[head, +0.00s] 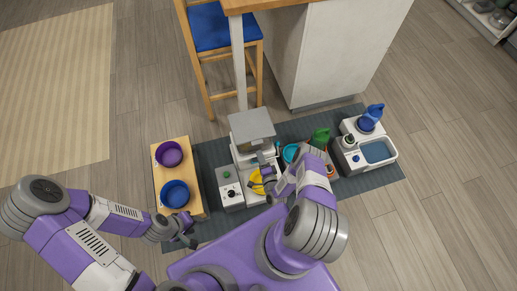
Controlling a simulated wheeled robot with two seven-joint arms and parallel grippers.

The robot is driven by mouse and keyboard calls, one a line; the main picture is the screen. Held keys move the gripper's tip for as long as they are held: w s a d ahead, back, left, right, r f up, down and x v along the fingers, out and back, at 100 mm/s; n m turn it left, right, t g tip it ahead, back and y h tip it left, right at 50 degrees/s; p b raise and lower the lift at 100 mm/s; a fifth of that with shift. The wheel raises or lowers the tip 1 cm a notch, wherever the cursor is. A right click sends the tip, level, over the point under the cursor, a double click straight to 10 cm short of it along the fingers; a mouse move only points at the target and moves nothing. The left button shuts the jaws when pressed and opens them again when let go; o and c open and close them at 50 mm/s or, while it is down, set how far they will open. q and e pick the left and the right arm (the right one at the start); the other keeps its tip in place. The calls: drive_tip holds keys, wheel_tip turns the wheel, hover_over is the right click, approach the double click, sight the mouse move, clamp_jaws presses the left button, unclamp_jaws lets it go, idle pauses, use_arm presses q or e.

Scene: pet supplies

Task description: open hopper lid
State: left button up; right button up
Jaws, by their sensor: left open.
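The hopper (243,154) is a pale, boxy unit on the dark mat, left of the mat's middle. Its grey square lid (252,125) is at the top; I cannot tell from this angle whether it is closed or tilted up. My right gripper (262,173) is just in front of the hopper, low and beside a yellow item (256,184). Its fingers are small and partly hidden by my wrist, so their opening is unclear. My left gripper (190,242) is open and apart from the hopper, near the front of the wooden bench.
A wooden bench (160,190) holds a purple bowl (169,154) and a blue bowl (175,193). A white fountain unit (377,152) stands right on the dark mat (385,180). A green item (320,137) is behind my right arm. A stool (208,28) and counter (340,50) are behind.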

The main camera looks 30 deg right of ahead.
drive_tip(key=w+d+m+h+b, duration=0.1)
drive_tip(key=w+d+b, duration=0.1)
drive_tip(key=w, duration=0.4)
drive_tip(key=shift+d+f+t, duration=0.15)
drive_tip(key=shift+d+t, duration=0.05)
drive_tip(key=shift+t, duration=0.2)
drive_tip(key=shift+w, duration=0.1)
clamp_jaws()
idle(1.2)
